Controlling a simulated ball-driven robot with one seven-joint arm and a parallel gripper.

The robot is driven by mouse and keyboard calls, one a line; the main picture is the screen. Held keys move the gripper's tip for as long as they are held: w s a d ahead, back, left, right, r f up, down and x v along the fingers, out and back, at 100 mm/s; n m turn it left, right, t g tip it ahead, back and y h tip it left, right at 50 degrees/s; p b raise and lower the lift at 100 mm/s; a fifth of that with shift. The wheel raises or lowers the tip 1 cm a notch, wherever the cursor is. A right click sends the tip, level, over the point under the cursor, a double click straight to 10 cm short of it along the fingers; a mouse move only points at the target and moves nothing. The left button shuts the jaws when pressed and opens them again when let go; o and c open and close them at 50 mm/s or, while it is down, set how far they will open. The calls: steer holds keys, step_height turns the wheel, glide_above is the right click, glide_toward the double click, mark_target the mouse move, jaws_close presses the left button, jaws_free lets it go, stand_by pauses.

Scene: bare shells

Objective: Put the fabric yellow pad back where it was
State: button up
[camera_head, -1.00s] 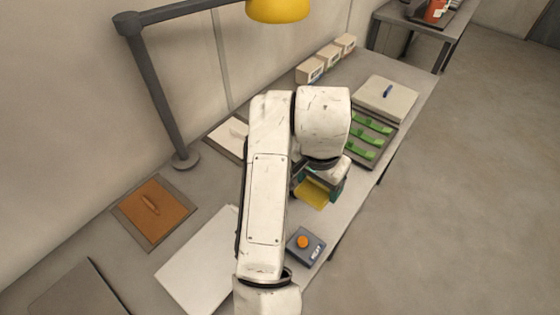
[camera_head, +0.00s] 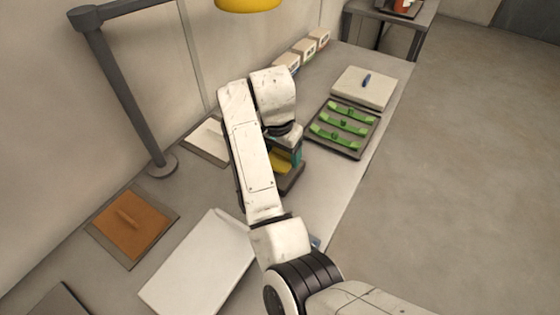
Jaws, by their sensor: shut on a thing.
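The yellow pad (camera_head: 280,161) shows only in part in the head view, below my arm's wrist. My gripper (camera_head: 291,158), with teal parts, is shut on it; the fingertips are largely hidden by my arm. A dark, flat, tray-like piece (camera_head: 291,180) lies on the table just below and beside the pad. I cannot tell whether the pad touches it or hangs above it.
A tray of green pieces (camera_head: 325,148) and a pale block with a blue handle (camera_head: 355,93) stand to the right. A brown-orange pad (camera_head: 133,225) and a white board (camera_head: 200,268) lie left. A lamp post (camera_head: 125,95) rises at the back. Small boxes (camera_head: 308,50) stand behind.

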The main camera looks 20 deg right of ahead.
mark_target(280, 160)
steer(key=shift+w+d+f, duration=0.15)
steer(key=shift+w+f, duration=0.6)
steer(key=shift+f, duration=0.05)
steer(key=shift+w+f+p, duration=0.1)
steer(key=shift+f+p, duration=0.55)
steer(key=shift+f, duration=1.05)
steer(key=shift+f, duration=0.15)
steer(key=o, duration=1)
steer(key=r, duration=0.4)
steer(key=a+r+b, duration=0.1)
steer(key=r, duration=0.3)
steer(key=s+r+b, duration=0.1)
steer(key=r, duration=0.3)
steer(key=shift+a+r, duration=0.15)
steer(key=shift+a, duration=0.1)
